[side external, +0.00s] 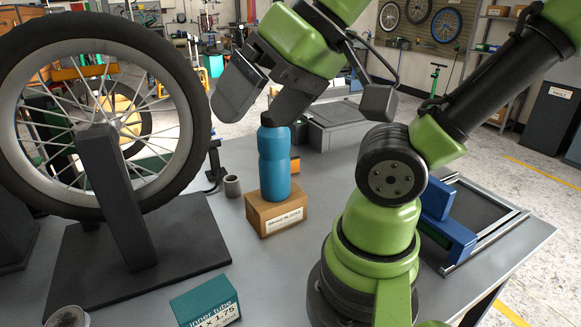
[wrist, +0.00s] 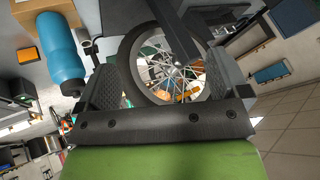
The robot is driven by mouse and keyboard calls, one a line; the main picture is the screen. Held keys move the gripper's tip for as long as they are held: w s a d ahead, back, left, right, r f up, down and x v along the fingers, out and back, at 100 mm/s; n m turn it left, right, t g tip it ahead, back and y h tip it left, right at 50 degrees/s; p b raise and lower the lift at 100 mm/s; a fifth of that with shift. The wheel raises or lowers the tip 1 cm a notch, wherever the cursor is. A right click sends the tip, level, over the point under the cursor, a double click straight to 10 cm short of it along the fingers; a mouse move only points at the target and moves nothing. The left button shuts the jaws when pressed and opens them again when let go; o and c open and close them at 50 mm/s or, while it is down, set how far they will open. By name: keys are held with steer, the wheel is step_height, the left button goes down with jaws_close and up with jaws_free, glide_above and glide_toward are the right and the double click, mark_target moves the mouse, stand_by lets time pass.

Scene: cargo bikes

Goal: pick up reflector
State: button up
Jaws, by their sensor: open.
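I cannot identify the reflector for certain. A small orange piece (side external: 295,166) shows just behind and right of the blue bottle in the side view, partly hidden by it; it may be the reflector. My gripper (side external: 250,108) is open and empty, raised above the bench near the bottle's top. In the wrist view its two fingers (wrist: 166,82) stand wide apart, with the spoked wheel seen between them.
The blue bottle (side external: 274,165) stands upright on a brake blocks box (side external: 277,214). A wheel (side external: 190,150) stands in a dark stand at left. A teal inner tube box (side external: 205,303) lies in front. A grey cup (side external: 232,186) is beside the bottle. Bench space before the brake box is clear.

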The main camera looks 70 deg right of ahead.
step_height(320, 180, up, 5)
steer(key=w+d+r+m+h, duration=0.2)
steer(key=w+d+r, duration=0.2)
steer(key=w+d, duration=0.35)
steer(key=m+g+h, duration=0.3)
steer(key=g, duration=0.1)
glide_above(292, 158)
steer(key=s+a, duration=0.2)
step_height(292, 158, down, 29)
steer(key=x, duration=0.5)
steer(key=shift+s+a+f, duration=0.15)
steer(key=shift+s+f, duration=0.1)
steer(key=shift+f, duration=0.15)
steer(key=shift+w+x, duration=0.2)
steer(key=shift+x, duration=2.7)
steer(key=shift+a, duration=0.15)
steer(key=c, duration=1)
